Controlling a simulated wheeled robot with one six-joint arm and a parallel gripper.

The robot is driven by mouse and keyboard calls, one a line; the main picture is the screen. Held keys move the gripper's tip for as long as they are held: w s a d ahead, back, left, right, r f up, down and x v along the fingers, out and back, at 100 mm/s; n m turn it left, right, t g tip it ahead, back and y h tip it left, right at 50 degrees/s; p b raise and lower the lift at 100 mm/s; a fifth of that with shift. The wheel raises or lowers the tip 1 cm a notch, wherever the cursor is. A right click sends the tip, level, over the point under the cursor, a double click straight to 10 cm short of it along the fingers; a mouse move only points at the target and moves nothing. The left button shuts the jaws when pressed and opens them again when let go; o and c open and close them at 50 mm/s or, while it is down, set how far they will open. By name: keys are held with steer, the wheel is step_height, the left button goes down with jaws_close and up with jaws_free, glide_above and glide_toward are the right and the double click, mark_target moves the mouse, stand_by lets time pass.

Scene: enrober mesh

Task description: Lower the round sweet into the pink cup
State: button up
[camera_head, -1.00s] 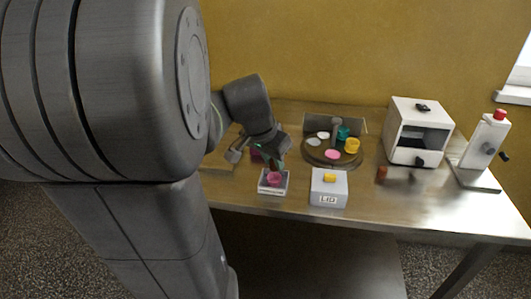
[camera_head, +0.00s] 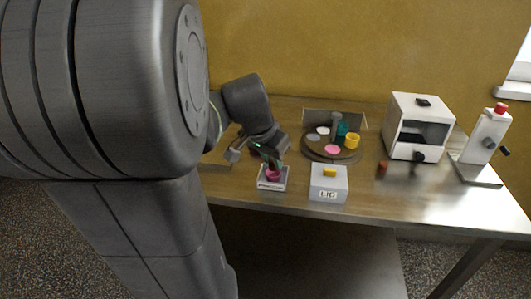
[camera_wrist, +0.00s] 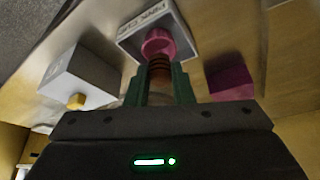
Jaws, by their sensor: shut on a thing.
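The pink cup (camera_head: 273,174) stands on a small white labelled stand (camera_head: 272,185) at the table's front. In the wrist view the cup (camera_wrist: 158,42) is just beyond my fingertips. My gripper (camera_wrist: 160,78) has green fingers shut on a brown, ridged round sweet (camera_wrist: 159,70). In the head view my gripper (camera_head: 272,163) points down right over the cup, and the sweet cannot be made out there. The sweet overlaps the cup's near rim in the wrist view; I cannot tell whether it is inside or just above.
A white box (camera_head: 328,187) with a yellow knob stands right of the stand. A magenta block (camera_wrist: 231,83) lies on the cup's other side. A round turntable (camera_head: 318,152) with coloured cups and discs is behind. A white cabinet (camera_head: 418,128) and a red-topped device (camera_head: 484,140) stand at right.

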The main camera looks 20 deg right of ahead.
steer(key=shift+f+b, duration=0.8)
steer(key=shift+f, duration=0.2)
steer(key=shift+r, duration=0.1)
stand_by(0.3)
steer(key=o, duration=0.9)
steer(key=shift+c, duration=0.2)
steer(key=shift+r, duration=0.1)
steer(key=p+v, duration=0.2)
steer(key=v, duration=1.1)
steer(key=shift+s+a+r, duration=0.2)
steer(key=shift+f, duration=0.1)
steer(key=b+x, duration=0.2)
steer(key=x, duration=1.1)
steer(key=shift+w+d+f, duration=0.15)
steer(key=shift+f, duration=0.05)
steer(key=shift+r+p, duration=0.25)
steer(key=shift+p, duration=0.05)
